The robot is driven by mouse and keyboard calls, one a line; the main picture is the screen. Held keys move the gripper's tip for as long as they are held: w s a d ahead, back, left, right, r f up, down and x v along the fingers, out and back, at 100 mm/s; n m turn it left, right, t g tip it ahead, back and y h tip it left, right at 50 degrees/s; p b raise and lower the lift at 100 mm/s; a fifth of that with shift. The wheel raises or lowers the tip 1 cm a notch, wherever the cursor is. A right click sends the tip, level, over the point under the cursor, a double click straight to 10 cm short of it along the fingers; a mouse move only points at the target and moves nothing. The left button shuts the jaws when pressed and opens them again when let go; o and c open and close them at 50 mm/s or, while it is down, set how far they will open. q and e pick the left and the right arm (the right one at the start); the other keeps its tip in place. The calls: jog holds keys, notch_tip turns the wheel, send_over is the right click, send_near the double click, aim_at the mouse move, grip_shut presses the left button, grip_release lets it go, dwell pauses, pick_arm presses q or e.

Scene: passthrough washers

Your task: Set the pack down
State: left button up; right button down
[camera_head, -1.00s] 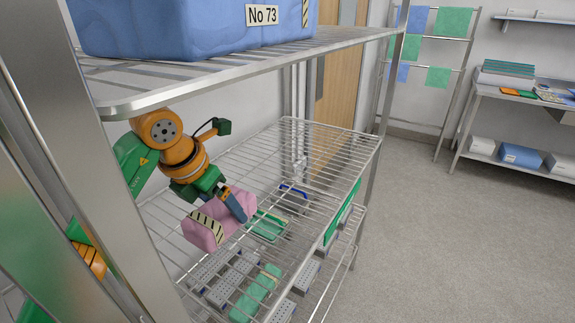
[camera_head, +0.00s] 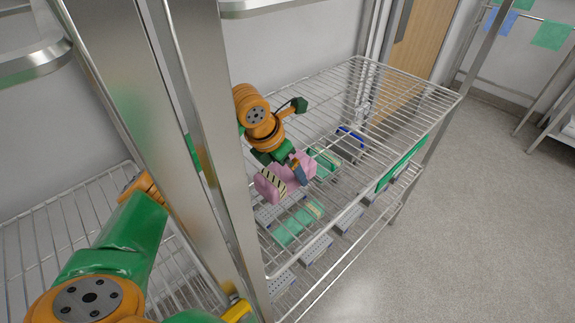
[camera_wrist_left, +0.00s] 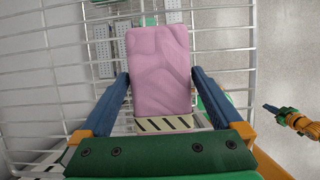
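The pink pack (camera_head: 270,186) has a black-and-cream striped band at one end. It is over the near left part of the wire shelf (camera_head: 385,83) in the head view. My left gripper (camera_head: 295,172) is shut on it, with one blue finger along each long side in the left wrist view, where the pack (camera_wrist_left: 158,65) lies between the fingertips. I cannot tell whether its underside touches the wires. My right gripper (camera_wrist_left: 272,108) shows small at the right of the left wrist view; its fingers are too small to read.
Below the wires are green packs (camera_head: 299,222) and grey perforated trays (camera_head: 317,248). A blue-handled item (camera_head: 351,137) is farther back. Steel posts (camera_head: 215,150) stand near on the left. The back right of the shelf top looks clear.

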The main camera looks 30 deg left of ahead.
pick_arm(q)
jog(key=shift+r, duration=0.1)
jog(key=v, duration=1.1)
jog(key=shift+r, duration=0.4)
jog(key=shift+a, duration=0.1)
